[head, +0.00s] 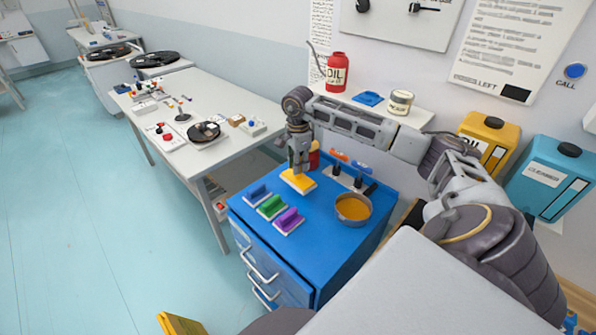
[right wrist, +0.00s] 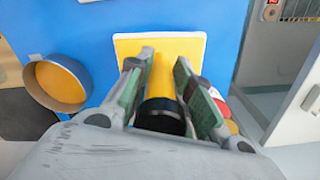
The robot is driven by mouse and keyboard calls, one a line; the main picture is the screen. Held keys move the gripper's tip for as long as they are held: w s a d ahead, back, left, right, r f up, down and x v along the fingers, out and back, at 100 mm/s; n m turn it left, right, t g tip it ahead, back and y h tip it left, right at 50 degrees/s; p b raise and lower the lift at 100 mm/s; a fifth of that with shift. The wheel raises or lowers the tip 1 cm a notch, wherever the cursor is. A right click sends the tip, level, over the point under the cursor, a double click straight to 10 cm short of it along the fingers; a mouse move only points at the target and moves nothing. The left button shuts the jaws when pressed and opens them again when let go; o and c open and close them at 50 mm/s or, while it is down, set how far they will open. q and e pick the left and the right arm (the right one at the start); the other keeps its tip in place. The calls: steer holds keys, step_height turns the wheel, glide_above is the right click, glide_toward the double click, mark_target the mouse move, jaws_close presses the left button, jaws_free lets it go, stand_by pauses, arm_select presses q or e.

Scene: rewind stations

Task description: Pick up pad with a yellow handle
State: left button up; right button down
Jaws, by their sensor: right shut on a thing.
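The pad with a yellow handle (head: 298,181) is at the back left of the blue cabinet's top (head: 325,225). In the right wrist view, its pale-edged yellow plate (right wrist: 130,50) shows beyond the fingers. Its yellow handle (right wrist: 165,75) runs between them, with a dark round part (right wrist: 160,115) at the near end. My right gripper (head: 299,168) reaches down from above and is shut on the handle. I cannot tell whether the pad touches the cabinet top. My left gripper is not in view.
Blue (head: 258,194), green (head: 271,207) and purple (head: 289,221) pads stand in front of it. A round pan with orange contents (head: 353,207) is to the right. A red oil can (head: 337,72) stands on the shelf behind. A white table (head: 230,100) is left.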

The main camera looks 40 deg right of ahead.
steer(key=shift+r+b, duration=0.35)
steer(key=shift+r, duration=2.85)
steer(key=c, duration=2)
jaws_free()
steer(key=shift+c, duration=0.9)
steer(key=shift+f, duration=0.1)
